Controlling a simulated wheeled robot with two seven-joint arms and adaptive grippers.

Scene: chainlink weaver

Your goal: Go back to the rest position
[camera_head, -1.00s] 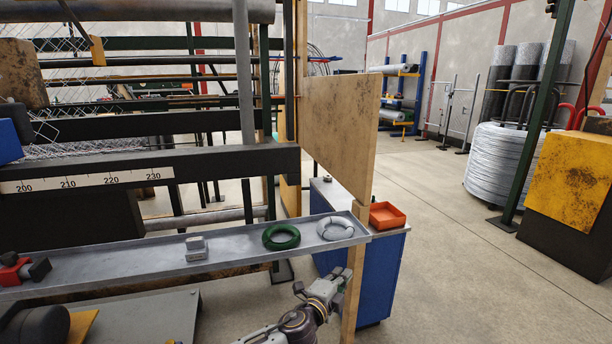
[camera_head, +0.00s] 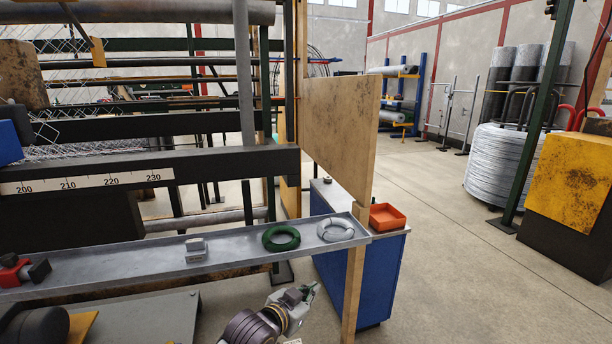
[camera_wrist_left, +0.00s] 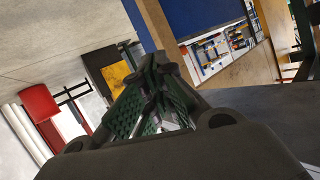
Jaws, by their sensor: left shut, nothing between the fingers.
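My left gripper (camera_head: 308,291) is low in the middle of the head view, below the metal tray and left of the wooden post. In the left wrist view its two dark ridged fingers (camera_wrist_left: 150,97) are together with nothing held between them. My right gripper is in neither view.
The grey metal tray (camera_head: 125,271) holds a green wire coil (camera_head: 281,238), a pale wire coil (camera_head: 335,229), a small metal block (camera_head: 196,248) and a red clamp (camera_head: 14,272). A wooden post (camera_head: 353,285) and a blue cabinet (camera_head: 376,280) with an orange bin (camera_head: 387,217) stand beside it. Open floor lies right.

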